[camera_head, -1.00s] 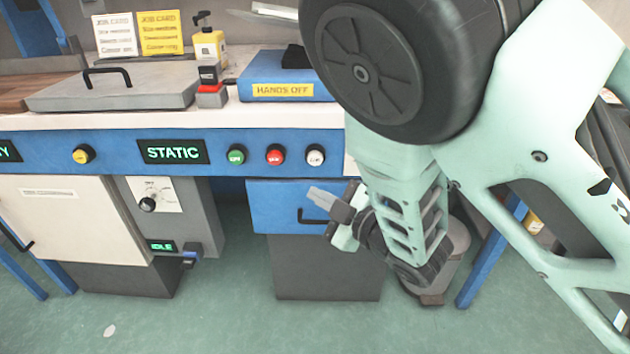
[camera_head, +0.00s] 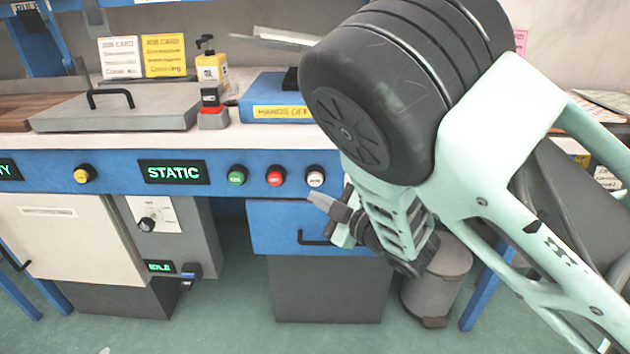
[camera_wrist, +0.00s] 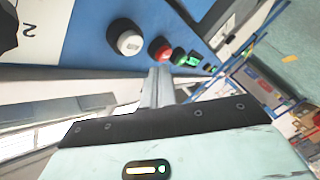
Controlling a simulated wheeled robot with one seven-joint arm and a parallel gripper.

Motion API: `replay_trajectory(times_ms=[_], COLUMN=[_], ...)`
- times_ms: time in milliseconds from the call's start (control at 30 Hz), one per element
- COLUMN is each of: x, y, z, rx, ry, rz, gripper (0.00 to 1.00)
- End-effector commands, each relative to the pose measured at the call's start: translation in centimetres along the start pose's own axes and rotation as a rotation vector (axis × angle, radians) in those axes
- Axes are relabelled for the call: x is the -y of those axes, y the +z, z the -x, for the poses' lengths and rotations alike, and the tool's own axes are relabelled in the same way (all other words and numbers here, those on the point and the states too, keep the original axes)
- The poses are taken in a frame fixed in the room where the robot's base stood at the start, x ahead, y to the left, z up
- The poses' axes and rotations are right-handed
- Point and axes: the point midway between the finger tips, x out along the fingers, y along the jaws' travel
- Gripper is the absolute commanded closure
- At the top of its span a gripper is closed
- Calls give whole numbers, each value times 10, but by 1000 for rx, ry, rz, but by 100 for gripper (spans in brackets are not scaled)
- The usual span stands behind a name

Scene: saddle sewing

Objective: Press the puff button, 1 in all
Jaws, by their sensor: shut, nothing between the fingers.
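A row of three buttons sits on the blue front panel (camera_head: 110,186) of the bench: green (camera_head: 236,175), red (camera_head: 276,176) and white (camera_head: 315,177). A yellow button (camera_head: 85,174) is farther left. The cap lettering is too small to read, so I cannot tell which is the puff button. My gripper (camera_head: 322,201) is shut and empty, just below the white button in the head view. In the wrist view my gripper's fingertips (camera_wrist: 161,73) point towards the panel, apart from the white (camera_wrist: 130,42), red (camera_wrist: 160,50) and green (camera_wrist: 178,56) buttons.
A green-lit STATIC display (camera_head: 173,172) is left of the buttons. A blue drawer with a handle (camera_head: 275,228) is below them. On the bench stand a grey lidded plate (camera_head: 120,112), a red-topped switch box (camera_head: 212,112) and a blue HANDS OFF box (camera_head: 270,100). A grey bin (camera_head: 435,290) stands on the floor.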

Motion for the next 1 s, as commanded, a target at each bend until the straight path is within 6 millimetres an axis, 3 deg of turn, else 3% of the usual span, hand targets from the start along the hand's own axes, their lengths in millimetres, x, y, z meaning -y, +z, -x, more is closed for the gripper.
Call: replay_trajectory(times_ms=[300,1000], x=[-13,-14], y=[13,14], z=[-18,-19], rx=[0,0], ry=[1,0], rz=[0,0], gripper=[100,100])
